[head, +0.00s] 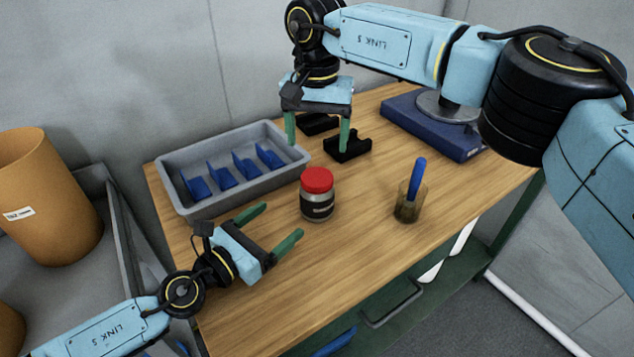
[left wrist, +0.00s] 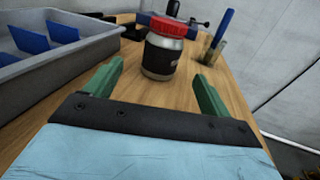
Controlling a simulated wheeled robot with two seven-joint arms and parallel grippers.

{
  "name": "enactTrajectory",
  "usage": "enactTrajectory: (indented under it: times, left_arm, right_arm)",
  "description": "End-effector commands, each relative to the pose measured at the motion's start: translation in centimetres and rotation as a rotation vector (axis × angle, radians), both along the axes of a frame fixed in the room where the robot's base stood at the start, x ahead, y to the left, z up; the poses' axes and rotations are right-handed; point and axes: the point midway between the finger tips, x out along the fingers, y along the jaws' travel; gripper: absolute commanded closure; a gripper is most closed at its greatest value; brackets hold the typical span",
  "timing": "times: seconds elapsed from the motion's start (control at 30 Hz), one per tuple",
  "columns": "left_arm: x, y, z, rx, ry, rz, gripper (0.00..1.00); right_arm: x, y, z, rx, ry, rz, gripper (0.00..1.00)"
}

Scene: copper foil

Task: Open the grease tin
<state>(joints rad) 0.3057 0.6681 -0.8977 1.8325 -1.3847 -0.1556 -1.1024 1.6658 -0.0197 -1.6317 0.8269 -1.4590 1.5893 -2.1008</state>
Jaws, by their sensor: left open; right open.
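The grease tin (head: 317,204) is a small grey jar with a black label and a red lid (head: 317,180). It stands upright on the wooden table, lid on. In the left wrist view the tin (left wrist: 161,56) is straight ahead, beyond my left fingertips. My left gripper (head: 284,225) is low over the table, open and empty, its green fingers pointing toward the tin with a gap between. My right gripper (head: 318,139) is open and empty, fingers pointing down, above the table behind the tin and near the grey tray's right end.
A grey tray (head: 180,205) with several blue dividers stands left of the tin. A cup (head: 406,213) holding a blue-handled tool (head: 417,178) stands to the right. Black holders (head: 350,149) and a blue scale-like base (head: 433,130) are at the back. The table's front is clear.

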Motion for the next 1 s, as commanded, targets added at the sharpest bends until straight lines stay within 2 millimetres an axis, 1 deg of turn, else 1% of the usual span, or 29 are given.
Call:
enactTrajectory:
  times: [0.17,0.6,0.8,1.0]
  left_arm:
    - [1.7,-1.5,0.2,-0.002,-0.004,-0.001,0.18]
    - [8.2,-7.2,0.1,-0.003,-0.001,0.000,0.18]
    - [9.3,-8.2,0.2,-0.005,-0.002,0.001,0.18]
    - [9.8,-8.6,0.0,-0.001,0.000,0.000,0.18]
  right_arm:
    - [0.0,0.0,0.0,0.000,0.000,0.000,0.25]
    - [0.0,0.0,0.0,0.000,0.000,0.000,0.25]
    - [0.0,0.0,0.0,0.001,0.000,0.000,0.25]
    - [0.0,0.0,0.0,0.000,0.000,0.000,0.25]
